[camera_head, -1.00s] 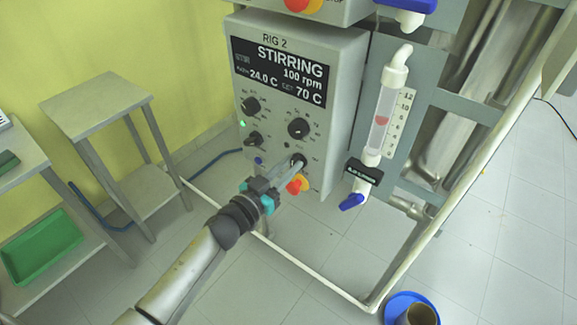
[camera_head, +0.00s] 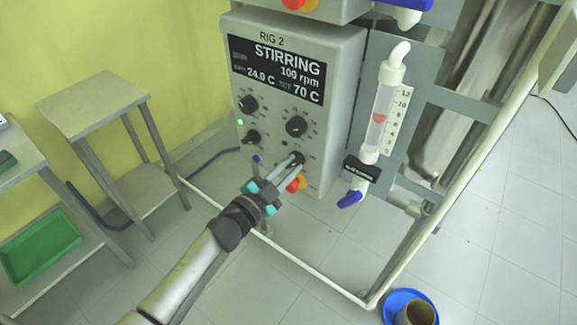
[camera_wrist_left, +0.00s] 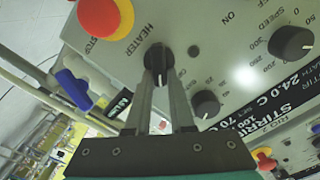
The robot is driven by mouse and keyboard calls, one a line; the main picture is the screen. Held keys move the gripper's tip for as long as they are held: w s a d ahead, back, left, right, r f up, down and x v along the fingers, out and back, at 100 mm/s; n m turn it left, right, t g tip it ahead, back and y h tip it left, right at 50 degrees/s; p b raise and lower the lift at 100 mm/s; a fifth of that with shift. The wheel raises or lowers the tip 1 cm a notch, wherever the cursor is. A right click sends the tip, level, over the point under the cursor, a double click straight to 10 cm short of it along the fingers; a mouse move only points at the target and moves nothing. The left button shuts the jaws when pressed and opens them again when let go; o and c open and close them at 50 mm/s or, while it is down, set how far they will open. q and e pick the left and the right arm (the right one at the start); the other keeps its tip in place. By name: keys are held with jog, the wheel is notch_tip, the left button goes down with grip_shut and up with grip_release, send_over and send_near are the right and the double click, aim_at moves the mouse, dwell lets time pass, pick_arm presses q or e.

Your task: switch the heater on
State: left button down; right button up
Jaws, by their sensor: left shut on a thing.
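The heater knob (camera_head: 297,158) is a black knob low on the front panel of the grey RIG 2 control box (camera_head: 345,75). In the left wrist view the knob (camera_wrist_left: 158,58) sits beside the HEATER lettering, and its mark cannot be read clearly. My left gripper (camera_head: 294,164) reaches up to the panel from below left. Its two fingers (camera_wrist_left: 160,82) are shut on the knob, one on each side. The display (camera_head: 277,69) reads STIRRING, 100 rpm, 24.0 C and set 70 C. My right gripper is not in view.
A red stop button on yellow (camera_wrist_left: 105,18) sits close to the heater knob. Other black knobs (camera_head: 297,126) are above it. A glass tube with a blue-handled valve (camera_head: 350,199) hangs at the right. A white frame rail (camera_head: 320,281) runs below. A grey side table (camera_head: 95,103) stands left.

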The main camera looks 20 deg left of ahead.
pick_arm(q)
jog(key=m, duration=0.3)
jog(key=shift+d+f+m, duration=0.1)
jog(key=shift+f+m, duration=0.05)
jog(key=shift+m, duration=0.15)
jog(key=shift+b, duration=0.3)
jog(key=c, duration=0.8)
grip_release()
jog(key=shift+s, duration=0.1)
jog(key=v, duration=1.5)
jog(key=shift+s+p, duration=0.1)
jog(key=shift+p, duration=0.3)
